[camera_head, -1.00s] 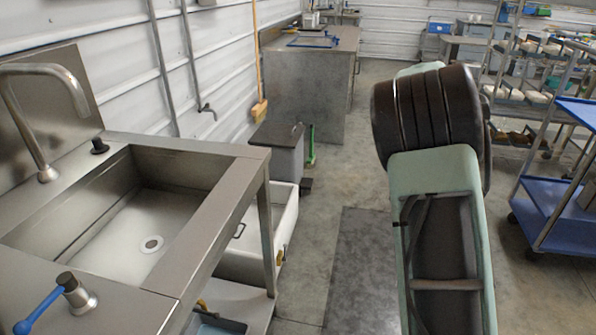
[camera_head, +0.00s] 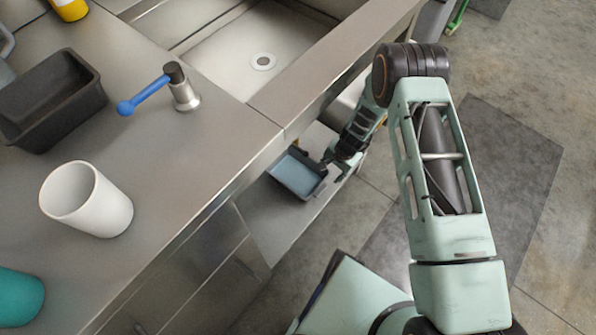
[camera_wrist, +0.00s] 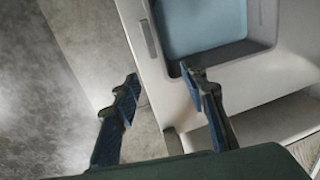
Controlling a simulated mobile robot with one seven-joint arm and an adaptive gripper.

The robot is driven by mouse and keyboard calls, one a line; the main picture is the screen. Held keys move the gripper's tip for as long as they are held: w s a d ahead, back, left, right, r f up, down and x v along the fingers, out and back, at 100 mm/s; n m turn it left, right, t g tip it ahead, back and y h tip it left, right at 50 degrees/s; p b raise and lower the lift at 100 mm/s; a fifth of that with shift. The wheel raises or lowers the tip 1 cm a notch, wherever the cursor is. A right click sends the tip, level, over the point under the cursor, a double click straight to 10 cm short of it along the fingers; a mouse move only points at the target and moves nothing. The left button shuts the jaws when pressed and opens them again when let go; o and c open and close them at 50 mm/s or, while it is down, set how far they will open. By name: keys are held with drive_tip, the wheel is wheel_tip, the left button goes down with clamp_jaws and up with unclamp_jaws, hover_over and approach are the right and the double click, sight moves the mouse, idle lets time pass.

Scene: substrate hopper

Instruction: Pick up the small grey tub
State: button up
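A small grey tub (camera_head: 298,174) with a blue-grey inside sits on the low shelf under the sink counter. In the wrist view the tub (camera_wrist: 245,52) is at the upper right, partly cut off by the frame. My gripper (camera_wrist: 160,78) is open, with nothing between its fingers. Its right finger overlaps the tub's near corner in the picture; I cannot tell if it touches. The left finger is clear of the tub, over the floor. In the head view my gripper (camera_head: 328,168) is just right of the tub, below the counter edge.
The steel counter (camera_head: 215,140) overhangs the shelf (camera_head: 262,208). On it are a dark open bin (camera_head: 50,112), a white cup (camera_head: 98,205), a teal object (camera_head: 18,297) and a blue-handled tap (camera_head: 180,92). Open floor (camera_head: 545,225) lies to the right.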

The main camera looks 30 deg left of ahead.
drive_tip(key=b, duration=0.2)
hover_over(325, 184)
drive_tip(key=f, duration=0.5)
drive_tip(key=shift+w+d+f, duration=0.1)
drive_tip(key=shift+d+f, duration=0.05)
drive_tip(key=shift+d, duration=0.1)
drive_tip(key=f, duration=0.1)
drive_tip(key=f+b, duration=0.1)
drive_tip(key=f, duration=0.3)
drive_tip(key=shift+a+f+b, duration=0.1)
drive_tip(key=shift+a+b, duration=0.15)
drive_tip(key=shift+b, duration=0.05)
clamp_jaws()
